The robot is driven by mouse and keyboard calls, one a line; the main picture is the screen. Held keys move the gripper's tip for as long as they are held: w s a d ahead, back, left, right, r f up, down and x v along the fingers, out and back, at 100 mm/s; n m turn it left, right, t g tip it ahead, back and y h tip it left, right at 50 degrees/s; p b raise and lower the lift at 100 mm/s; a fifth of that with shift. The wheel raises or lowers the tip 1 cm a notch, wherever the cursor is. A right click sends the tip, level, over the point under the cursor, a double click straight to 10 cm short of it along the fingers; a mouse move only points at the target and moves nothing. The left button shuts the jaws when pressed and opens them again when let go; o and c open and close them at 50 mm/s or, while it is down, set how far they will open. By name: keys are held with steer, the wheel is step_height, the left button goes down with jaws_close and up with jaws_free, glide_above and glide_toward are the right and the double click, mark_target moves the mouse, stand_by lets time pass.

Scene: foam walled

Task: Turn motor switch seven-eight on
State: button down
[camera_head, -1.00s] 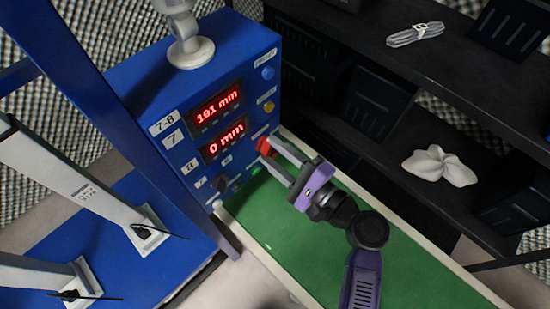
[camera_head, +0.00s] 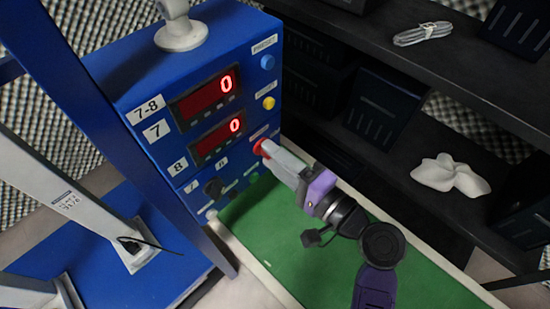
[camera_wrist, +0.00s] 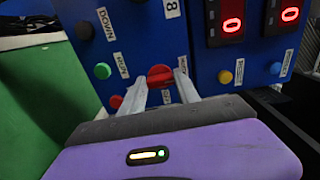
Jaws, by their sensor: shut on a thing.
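The blue control box (camera_head: 130,85) stands at left with a "7-8" label and two red displays. Both displays read 0. The red rotary switch (camera_wrist: 160,73) sits on the box face and also shows in the head view (camera_head: 258,147). My gripper (camera_wrist: 160,84) has its two pale fingers on either side of the red switch and is shut on it. In the head view my gripper (camera_head: 266,147) reaches in from the right, its fingers seen nearly edge-on. The fingers hide part of the switch and its label.
A blue button (camera_head: 267,62) and a yellow button (camera_head: 268,102) are above the switch. A green button (camera_wrist: 102,71), a red button (camera_wrist: 115,101) and a black knob (camera_head: 213,187) are nearby. Dark shelves (camera_head: 420,70) stand at right; a green surface (camera_head: 310,255) lies below.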

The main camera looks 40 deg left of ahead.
stand_by(0.3)
steer(key=c, duration=0.9)
jaws_free()
steer(key=shift+s+d, duration=0.2)
steer(key=shift+d, duration=1.75)
steer(key=shift+s+d, duration=0.15)
steer(key=shift+d, duration=1.8)
